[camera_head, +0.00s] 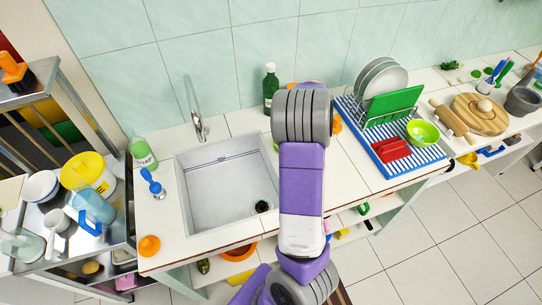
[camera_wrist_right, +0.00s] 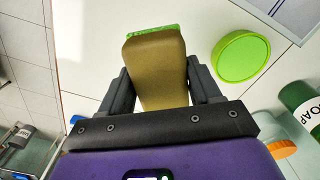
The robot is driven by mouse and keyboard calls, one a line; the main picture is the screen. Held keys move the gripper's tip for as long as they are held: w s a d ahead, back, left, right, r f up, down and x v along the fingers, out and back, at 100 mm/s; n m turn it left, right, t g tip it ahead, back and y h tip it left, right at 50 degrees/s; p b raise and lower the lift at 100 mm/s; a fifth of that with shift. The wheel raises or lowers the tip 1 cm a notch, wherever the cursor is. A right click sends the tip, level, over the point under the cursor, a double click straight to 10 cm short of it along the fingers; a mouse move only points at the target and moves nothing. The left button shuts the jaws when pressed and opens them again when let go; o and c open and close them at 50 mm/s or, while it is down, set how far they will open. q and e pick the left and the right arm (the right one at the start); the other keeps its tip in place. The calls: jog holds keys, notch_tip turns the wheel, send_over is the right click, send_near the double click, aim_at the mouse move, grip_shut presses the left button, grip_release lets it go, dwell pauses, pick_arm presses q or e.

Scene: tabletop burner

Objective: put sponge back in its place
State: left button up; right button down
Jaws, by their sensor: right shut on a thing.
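The sponge (camera_wrist_right: 156,68) is yellow-brown with a green edge at its far end. In the right wrist view it stands between the two dark fingers of my right gripper (camera_wrist_right: 157,88), which is shut on it. The sponge is over or near the white counter; I cannot tell whether it touches. In the head view my purple right arm hides both the sponge and the right gripper. My left gripper is not in view. A flat round green thing (camera_wrist_right: 241,56) lies on the counter just right of the sponge in the wrist view.
A dark green bottle (camera_wrist_right: 304,104) labelled SOAP stands close by at right in the wrist view; it also shows in the head view (camera_head: 270,88). The sink (camera_head: 215,190) is left of my arm. A blue-striped dish rack (camera_head: 414,163) stands right.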

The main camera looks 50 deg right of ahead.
jog(key=s+d+r+m, duration=0.1)
jog(key=s+d+m, duration=0.1)
jog(key=s, duration=0.4)
jog(key=shift+s+r, duration=0.35)
jog(key=shift+s, duration=0.05)
jog(key=shift+a, duration=0.1)
jog(key=shift+f, duration=3.95)
jog(key=shift+f, duration=0.6)
grip_release()
jog(key=shift+r, duration=0.1)
